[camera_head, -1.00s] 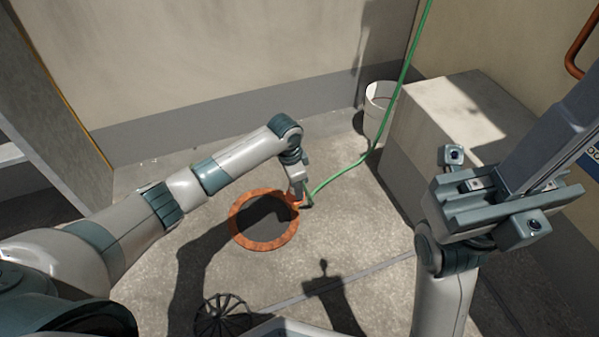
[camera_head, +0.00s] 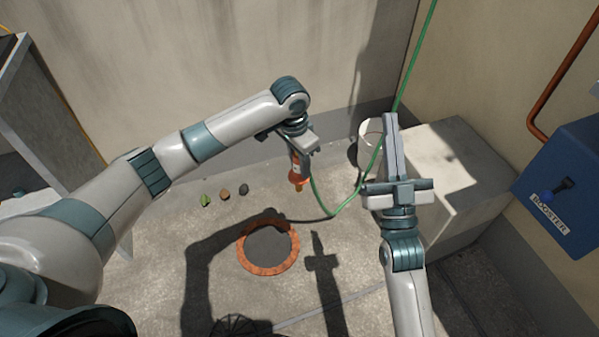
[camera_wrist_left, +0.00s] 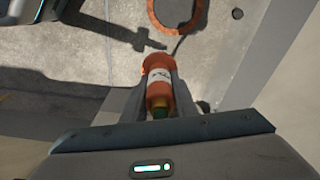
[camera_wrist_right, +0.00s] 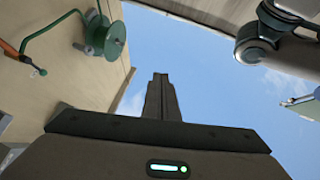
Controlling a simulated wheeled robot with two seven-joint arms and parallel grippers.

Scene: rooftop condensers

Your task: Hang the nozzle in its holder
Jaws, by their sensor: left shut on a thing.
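The orange nozzle (camera_head: 297,181) with a white label hangs from my left gripper (camera_head: 299,165), above the floor near the back wall. In the left wrist view the fingers are shut around the nozzle (camera_wrist_left: 158,82). The green hose (camera_head: 379,150) sags from near the nozzle and rises out of the top of the head view. My right gripper (camera_head: 391,118) points up in front of the pale block, empty, its fingers together. In the right wrist view its fingers (camera_wrist_right: 160,84) are against the sky. I cannot make out a holder for certain.
A white bucket (camera_head: 366,128) stands by the pale block (camera_head: 455,150). A blue BOOSTER box (camera_head: 562,185) and copper pipe (camera_head: 560,75) are right. A green reel (camera_wrist_right: 112,40) is on the wall.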

